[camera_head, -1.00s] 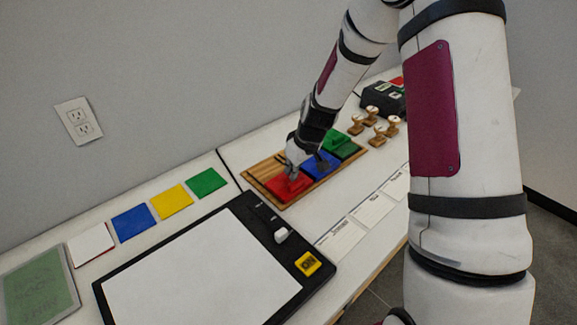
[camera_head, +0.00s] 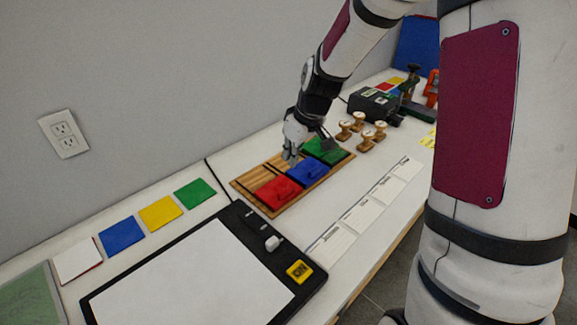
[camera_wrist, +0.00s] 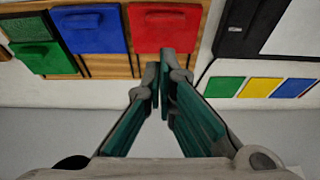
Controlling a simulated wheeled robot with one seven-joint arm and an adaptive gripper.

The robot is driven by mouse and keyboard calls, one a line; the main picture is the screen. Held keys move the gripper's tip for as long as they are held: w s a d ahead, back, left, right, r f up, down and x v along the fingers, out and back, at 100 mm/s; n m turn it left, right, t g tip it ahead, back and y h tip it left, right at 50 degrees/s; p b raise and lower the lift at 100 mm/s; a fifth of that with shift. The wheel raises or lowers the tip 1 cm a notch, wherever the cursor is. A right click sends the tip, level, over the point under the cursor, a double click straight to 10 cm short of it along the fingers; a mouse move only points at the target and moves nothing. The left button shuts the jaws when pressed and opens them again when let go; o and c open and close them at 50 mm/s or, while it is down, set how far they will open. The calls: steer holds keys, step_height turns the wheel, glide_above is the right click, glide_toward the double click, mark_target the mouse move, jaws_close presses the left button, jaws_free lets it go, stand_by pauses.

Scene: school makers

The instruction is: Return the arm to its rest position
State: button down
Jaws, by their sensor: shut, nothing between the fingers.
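My gripper (camera_head: 291,160) is shut and empty in the head view, above the wooden tray (camera_head: 246,184) with the red block (camera_head: 277,194), blue block (camera_head: 304,173) and green block (camera_head: 327,150). In the wrist view my gripper's fingertips (camera_wrist: 160,75) meet just below the red block (camera_wrist: 166,27), and the blue block (camera_wrist: 90,28) and green block (camera_wrist: 42,58) show to the left. My arm reaches in from the upper right. Whether the fingers touch the tray cannot be told.
A black-framed white panel (camera_head: 200,270) with a yellow ON button (camera_head: 299,271) lies in front. Coloured cards, such as the green card (camera_head: 195,193), lie left. Wooden stamps (camera_head: 362,129) and a black box (camera_head: 373,103) stand behind. The wall (camera_head: 180,80) is close on the left.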

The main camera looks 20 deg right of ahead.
steer(key=s+a+r+m+h+p, duration=0.15)
steer(key=s+a+r, duration=0.25)
steer(key=s+r, duration=0.9)
steer(key=s+r+m+p, duration=0.1)
steer(key=s+r+m, duration=0.2)
steer(key=s, duration=1.5)
step_height(320, 180, up, 2)
steer(key=shift+s+a, duration=0.2)
steer(key=shift+a, duration=0.15)
